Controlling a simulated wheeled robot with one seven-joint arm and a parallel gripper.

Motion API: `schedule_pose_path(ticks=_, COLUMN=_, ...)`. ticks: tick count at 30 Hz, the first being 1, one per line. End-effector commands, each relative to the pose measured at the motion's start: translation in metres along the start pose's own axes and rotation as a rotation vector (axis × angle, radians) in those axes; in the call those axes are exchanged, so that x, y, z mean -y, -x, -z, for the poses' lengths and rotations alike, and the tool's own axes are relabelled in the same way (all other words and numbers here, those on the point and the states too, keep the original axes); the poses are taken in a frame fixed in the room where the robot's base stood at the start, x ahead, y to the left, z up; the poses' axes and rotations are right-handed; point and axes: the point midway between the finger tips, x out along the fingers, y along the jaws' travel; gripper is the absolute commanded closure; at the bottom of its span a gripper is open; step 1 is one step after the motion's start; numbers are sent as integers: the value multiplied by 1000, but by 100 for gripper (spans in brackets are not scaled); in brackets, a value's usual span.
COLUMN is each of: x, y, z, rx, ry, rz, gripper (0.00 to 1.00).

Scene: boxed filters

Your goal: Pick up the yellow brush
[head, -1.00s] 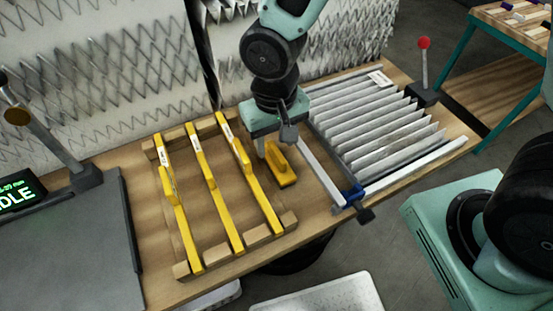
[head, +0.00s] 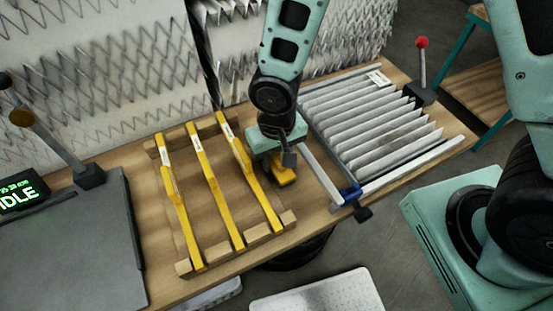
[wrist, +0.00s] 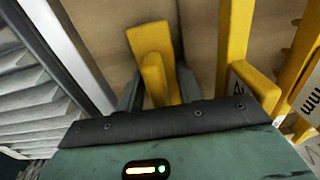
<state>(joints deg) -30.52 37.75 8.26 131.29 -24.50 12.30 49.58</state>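The yellow brush (head: 284,178) stands on the wooden bench between the yellow frames and the pleated filter. My gripper (head: 274,165) is right over it and hides much of it in the head view. In the wrist view the brush (wrist: 151,42) lies between the two dark fingers of my gripper (wrist: 160,85). One finger is on each side of its raised handle, and the fingers look spread wider than the handle. Whether either finger touches it is hard to tell.
Several yellow frame bars (head: 213,190) lie on wooden rails just left of the brush. A pleated filter (head: 375,125) in a metal frame with a blue clamp (head: 350,193) lies to the right. A dark plate (head: 75,240) is at the left.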

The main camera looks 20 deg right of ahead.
Motion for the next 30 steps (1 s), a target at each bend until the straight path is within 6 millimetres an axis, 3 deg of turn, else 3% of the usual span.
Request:
schedule_pose_path(ticks=14, x=0, y=8, z=1, rx=-2, ry=-1, rz=1, gripper=88)
schedule_pose_path(ticks=30, x=0, y=85, z=1, rx=-4, ry=-2, rz=1, gripper=88)
